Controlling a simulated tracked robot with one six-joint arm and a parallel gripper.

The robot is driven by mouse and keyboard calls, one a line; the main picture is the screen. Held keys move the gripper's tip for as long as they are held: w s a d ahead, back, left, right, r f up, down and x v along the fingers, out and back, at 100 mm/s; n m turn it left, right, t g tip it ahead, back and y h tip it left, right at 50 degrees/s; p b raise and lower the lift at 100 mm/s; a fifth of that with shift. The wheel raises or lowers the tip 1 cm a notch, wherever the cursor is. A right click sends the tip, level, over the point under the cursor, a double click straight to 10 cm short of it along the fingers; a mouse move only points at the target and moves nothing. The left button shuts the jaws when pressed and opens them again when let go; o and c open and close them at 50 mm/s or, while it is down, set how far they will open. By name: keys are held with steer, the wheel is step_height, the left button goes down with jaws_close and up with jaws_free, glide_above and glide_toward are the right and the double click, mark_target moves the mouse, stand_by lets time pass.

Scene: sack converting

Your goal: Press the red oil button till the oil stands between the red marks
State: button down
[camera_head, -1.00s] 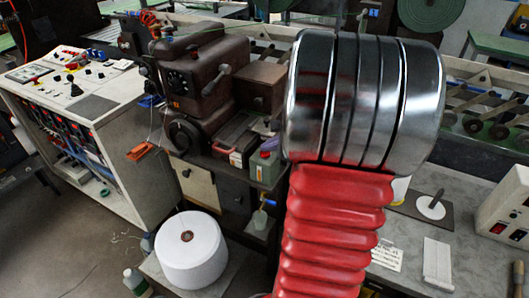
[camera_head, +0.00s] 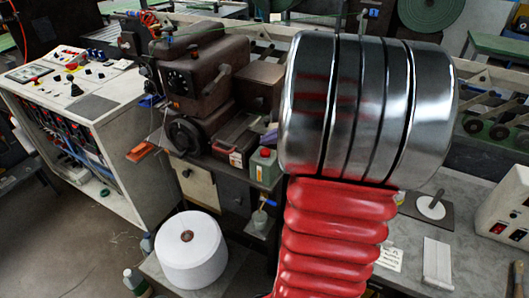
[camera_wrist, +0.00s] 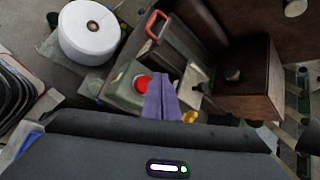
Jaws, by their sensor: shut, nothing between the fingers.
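A round red cap or button (camera_wrist: 142,84) sits on top of a grey-green container (camera_wrist: 122,88) in the wrist view. In the head view the same container (camera_head: 265,168) stands on the machine's ledge with its red top (camera_head: 265,153). I cannot tell whether this is the oil button. My gripper (camera_wrist: 163,84), with purple fingers, is shut and empty. In the wrist view its tips appear just right of the red top; whether they touch it is unclear. In the head view my arm hides most of the gripper. No oil level or red marks can be made out.
A brown sewing machine head (camera_head: 205,75) stands behind the ledge. A white thread cone (camera_head: 190,250) sits low in front. A white control cabinet (camera_head: 125,150) is at left; a grey bench (camera_head: 470,245) lies at right.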

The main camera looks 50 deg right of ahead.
mark_target(268, 153)
steer(key=shift+r, duration=2.05)
steer(key=shift+f+n, duration=0.1)
steer(key=shift+n, duration=0.2)
steer(key=s+a+f+n+g, duration=0.1)
steer(key=s+a+f+n, duration=0.1)
steer(key=s+f+n, duration=0.1)
steer(key=shift+s+a+n+g+y, duration=0.1)
steer(key=shift+a+n+g+y, duration=0.2)
steer(key=shift+a+g+y, duration=0.1)
steer(key=s+a+r+n, duration=0.2)
steer(key=a+n, duration=0.5)
steer(key=a, duration=0.4)
steer(key=s+a+r+n+g, duration=0.1)
steer(key=s+a+n, duration=0.2)
steer(key=a+n, duration=0.5)
steer(key=s+a+r+n, duration=0.2)
steer(key=a+n, duration=0.6)
steer(key=a, duration=0.6)
steer(key=shift+s+a+r+g, duration=0.3)
steer(key=shift+s+r+g, duration=0.1)
steer(key=shift+s, duration=0.35)
